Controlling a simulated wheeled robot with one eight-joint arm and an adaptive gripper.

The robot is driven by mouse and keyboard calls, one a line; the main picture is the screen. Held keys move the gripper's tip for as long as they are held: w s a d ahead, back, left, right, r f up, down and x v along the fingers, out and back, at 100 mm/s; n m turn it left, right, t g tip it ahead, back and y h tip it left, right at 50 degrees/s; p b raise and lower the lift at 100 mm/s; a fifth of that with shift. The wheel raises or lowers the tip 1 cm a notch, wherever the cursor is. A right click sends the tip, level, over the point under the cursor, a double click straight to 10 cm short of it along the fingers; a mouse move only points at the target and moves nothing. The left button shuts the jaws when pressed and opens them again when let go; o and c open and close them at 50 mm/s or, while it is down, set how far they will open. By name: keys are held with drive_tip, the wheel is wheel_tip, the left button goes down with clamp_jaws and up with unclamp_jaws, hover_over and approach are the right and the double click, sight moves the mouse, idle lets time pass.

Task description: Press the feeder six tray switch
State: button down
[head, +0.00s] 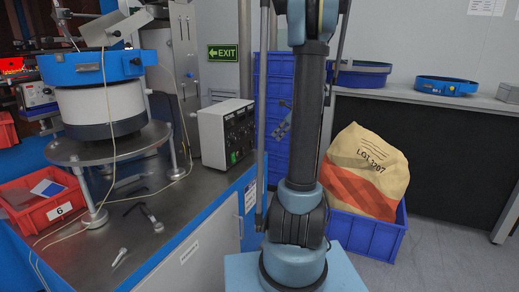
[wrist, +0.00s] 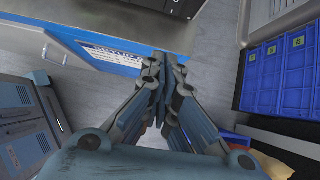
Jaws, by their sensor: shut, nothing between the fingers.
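A red tray labelled 6 (head: 45,203) sits on the metal bench at the left, under a bowl feeder with a blue rim (head: 98,68). A white control box (head: 227,132) with a dark front panel of knobs and small controls stands at the bench's right side. I cannot tell which control is the feeder six tray switch. My gripper (wrist: 164,62) is shut and empty, its fingertips together in the wrist view, with the blue bench edge beyond them. In the head view my gripper (head: 284,122) shows small beside my arm, right of the control box and apart from it.
Stacked blue crates (head: 272,88) stand behind my arm. A blue crate with a beige and orange sack (head: 366,172) is on the floor at the right. Loose tools (head: 148,214) and a cable lie on the bench. Grey floor shows beyond the crate.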

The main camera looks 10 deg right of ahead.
sight(252, 144)
drive_tip(key=shift+w+d+f, duration=0.1)
drive_tip(key=shift+w+d, duration=0.1)
drive_tip(key=shift+w, duration=0.1)
drive_tip(key=shift+w+a+r+x, duration=0.2)
drive_tip(key=shift+a+r+x, duration=0.15)
drive_tip(key=shift+x, duration=1.8)
drive_tip(key=shift+w+a+r+x, duration=0.25)
drive_tip(key=shift+a+x, duration=0.1)
drive_tip(key=shift+x, duration=1.8)
drive_tip(key=shift+w+a+r+x, duration=0.2)
drive_tip(key=shift+a+r+x, duration=0.1)
drive_tip(key=shift+x, duration=1.8)
